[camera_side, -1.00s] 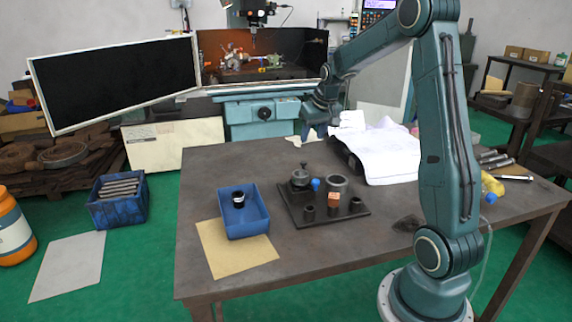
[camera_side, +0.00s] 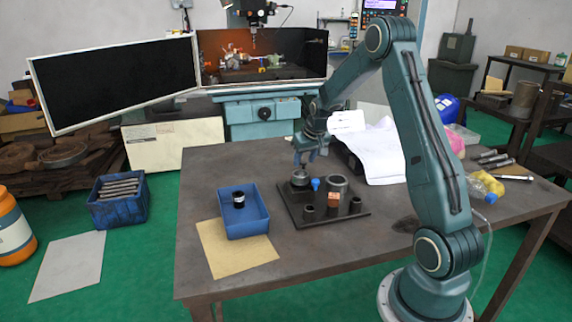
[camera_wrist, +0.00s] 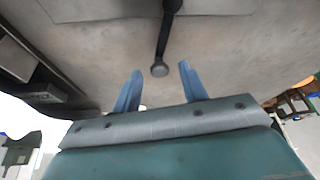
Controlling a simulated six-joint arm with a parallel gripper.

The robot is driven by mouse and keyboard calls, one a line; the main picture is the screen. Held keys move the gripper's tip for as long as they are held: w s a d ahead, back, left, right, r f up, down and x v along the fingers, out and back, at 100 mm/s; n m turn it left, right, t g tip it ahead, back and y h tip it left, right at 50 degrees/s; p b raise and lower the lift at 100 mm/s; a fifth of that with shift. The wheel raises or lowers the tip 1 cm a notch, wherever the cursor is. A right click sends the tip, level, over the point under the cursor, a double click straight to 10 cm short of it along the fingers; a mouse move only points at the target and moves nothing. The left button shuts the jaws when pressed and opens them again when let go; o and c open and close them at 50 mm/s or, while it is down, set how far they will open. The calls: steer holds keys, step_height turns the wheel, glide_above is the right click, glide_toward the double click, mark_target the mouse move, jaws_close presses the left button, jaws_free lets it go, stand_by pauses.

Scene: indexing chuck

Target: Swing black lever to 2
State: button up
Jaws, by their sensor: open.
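The indexing chuck (camera_side: 300,179) is a low dark round body at the back left of a dark base plate (camera_side: 290,213) in the side view. My gripper (camera_side: 305,160) points down just above it, blue fingers apart. In the wrist view a black lever (camera_wrist: 165,36) comes in from the top edge and ends in a round grey-black knob (camera_wrist: 160,69). The knob shows between the two fingertips of my gripper (camera_wrist: 160,70), with gaps on both sides; contact is not seen. In the side view my fingers hide the lever. No position numbers can be read.
On the plate stand a blue ball knob (camera_side: 316,184), a wide dark cup (camera_side: 337,187), an orange block (camera_side: 334,199) and small dark sockets. A blue tray (camera_side: 262,222) holding a black-and-white cylinder (camera_side: 239,200) stands to the left. White paper (camera_side: 380,160) lies behind right.

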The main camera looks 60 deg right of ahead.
steer(key=shift+c, duration=0.2)
jaws_close()
